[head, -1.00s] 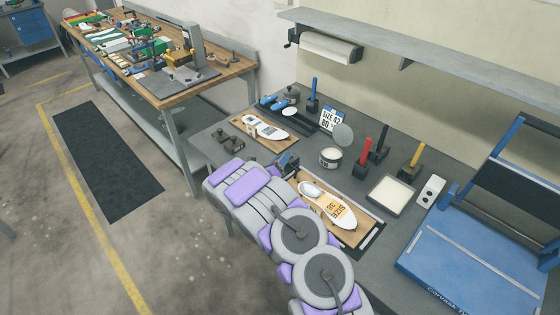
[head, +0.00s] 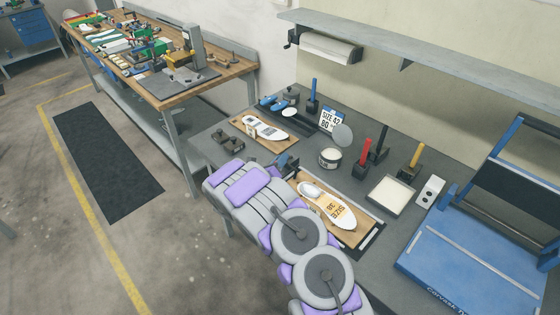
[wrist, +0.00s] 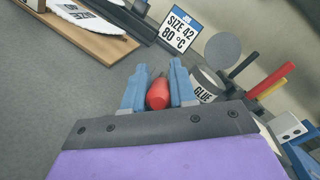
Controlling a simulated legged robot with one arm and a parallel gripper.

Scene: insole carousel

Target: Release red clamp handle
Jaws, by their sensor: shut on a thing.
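In the wrist view, the two blue fingers of my gripper (wrist: 158,92) stand on either side of a red clamp handle (wrist: 157,94) and are shut on it. Only the rounded red end shows; the rest of the clamp is hidden below the fingers and my wrist. In the head view, my gripper (head: 287,163) is low over the bench, by the left end of a wooden board (head: 373,231) that carries a white insole form (head: 330,205) marked with its size. The red handle is hidden by my arm there.
A second board (head: 240,122) with a white form lies behind. A glue tin (head: 330,158), a red-handled tool (head: 363,155), a white tray (head: 391,194) and a sign (head: 332,119) stand near. A blue machine (head: 470,265) fills the right. A shelf (head: 420,50) overhangs.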

